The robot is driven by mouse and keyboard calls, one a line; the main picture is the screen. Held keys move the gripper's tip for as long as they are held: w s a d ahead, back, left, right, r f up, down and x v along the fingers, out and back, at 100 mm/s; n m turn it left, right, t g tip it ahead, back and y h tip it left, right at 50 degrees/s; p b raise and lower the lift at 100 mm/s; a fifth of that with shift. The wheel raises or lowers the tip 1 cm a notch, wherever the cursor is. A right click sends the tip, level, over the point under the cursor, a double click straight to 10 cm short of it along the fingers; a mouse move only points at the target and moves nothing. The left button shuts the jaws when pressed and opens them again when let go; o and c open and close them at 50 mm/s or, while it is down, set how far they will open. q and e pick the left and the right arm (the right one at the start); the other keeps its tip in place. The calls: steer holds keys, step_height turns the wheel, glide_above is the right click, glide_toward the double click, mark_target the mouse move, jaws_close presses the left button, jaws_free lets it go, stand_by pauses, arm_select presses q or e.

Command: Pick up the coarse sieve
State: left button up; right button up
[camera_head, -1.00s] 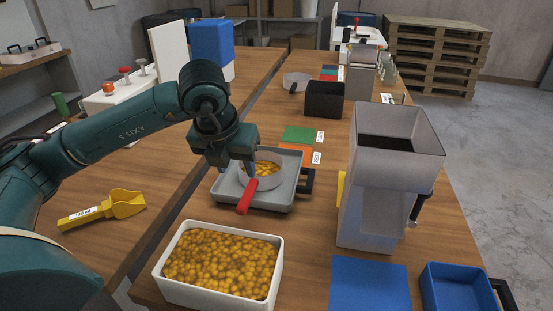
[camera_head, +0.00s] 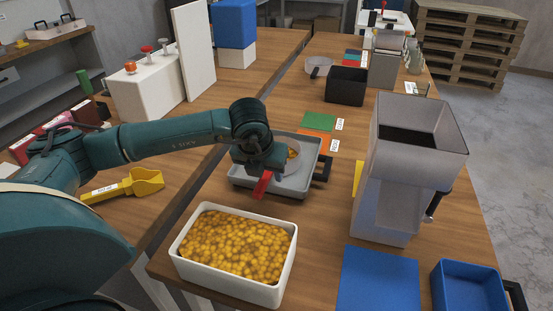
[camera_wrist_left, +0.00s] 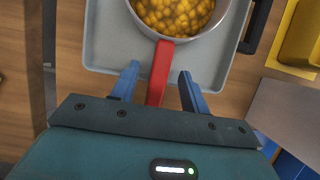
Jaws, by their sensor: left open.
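A round metal sieve holding yellow-orange pieces (camera_head: 293,153) sits on a grey tray (camera_head: 308,178). Its red handle (camera_head: 262,185) points toward me. The sieve's bowl (camera_wrist_left: 221,18) fills the top of the left wrist view, and the red handle (camera_wrist_left: 159,75) runs down from it. My left gripper (camera_head: 264,168) is over the handle and hides much of the bowl in the head view. In the left wrist view my left gripper's (camera_wrist_left: 160,71) blue fingers are open, one on each side of the handle, with gaps. My right gripper is not in view.
A white bin (camera_head: 190,262) full of yellow-orange pieces stands in front of the tray. A tall grey machine (camera_head: 385,205) stands to the right, with a blue mat (camera_head: 380,280) and a blue tray (camera_head: 470,297) before it. A similar round pan (camera_head: 318,68) is farther back.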

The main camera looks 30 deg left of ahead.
arm_select(q)
steer(key=shift+x, duration=0.9)
jaws_close()
